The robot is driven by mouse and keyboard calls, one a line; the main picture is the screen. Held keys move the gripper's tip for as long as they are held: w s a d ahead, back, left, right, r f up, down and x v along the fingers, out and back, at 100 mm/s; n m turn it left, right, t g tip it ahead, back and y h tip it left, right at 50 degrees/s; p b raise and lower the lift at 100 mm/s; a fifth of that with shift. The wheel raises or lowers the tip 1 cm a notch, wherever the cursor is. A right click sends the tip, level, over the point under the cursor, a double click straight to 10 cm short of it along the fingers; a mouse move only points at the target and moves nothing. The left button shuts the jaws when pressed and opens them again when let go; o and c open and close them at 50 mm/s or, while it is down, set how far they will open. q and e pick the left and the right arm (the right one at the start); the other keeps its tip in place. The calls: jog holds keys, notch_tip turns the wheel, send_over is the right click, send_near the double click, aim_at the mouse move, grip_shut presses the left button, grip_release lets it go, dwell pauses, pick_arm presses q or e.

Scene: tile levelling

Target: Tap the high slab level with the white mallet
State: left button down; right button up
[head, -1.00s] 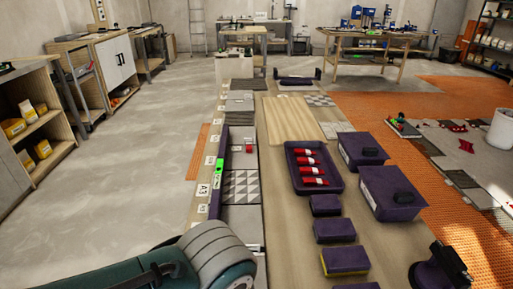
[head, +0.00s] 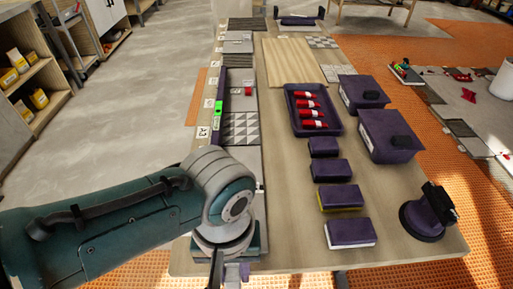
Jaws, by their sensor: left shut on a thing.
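A row of slabs runs along the table's left side: a patterned slab (head: 241,129), a plain grey one (head: 238,43) and a dark ribbed one (head: 246,24). I cannot tell which stands high. A long purple level (head: 215,135) with a green window lies along the row's left edge. My left gripper (head: 232,274) points down at the near left end of the table, partly hidden by its own wrist. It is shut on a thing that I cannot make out. No white mallet can be clearly made out. My right gripper is out of view.
A purple tray (head: 293,126) holds several red-handled items. Several purple blocks (head: 331,170) stand in a column before it. Two purple boxes (head: 391,146) and a purple-and-black tool (head: 426,218) stand to the right. Bare wood lies between the slab row and the blocks.

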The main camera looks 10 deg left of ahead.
pick_arm(q)
jog(key=shift+r, duration=0.15)
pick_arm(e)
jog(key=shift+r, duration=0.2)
pick_arm(q)
notch_tip(320, 180, down, 7)
jog(key=b, duration=0.7)
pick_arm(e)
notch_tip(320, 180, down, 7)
pick_arm(q)
notch_tip(320, 180, up, 7)
jog(key=p, duration=0.7)
jog(key=shift+f, duration=0.2)
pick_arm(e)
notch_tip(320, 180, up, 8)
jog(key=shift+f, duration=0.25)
pick_arm(q)
jog(key=shift+w, duration=0.1)
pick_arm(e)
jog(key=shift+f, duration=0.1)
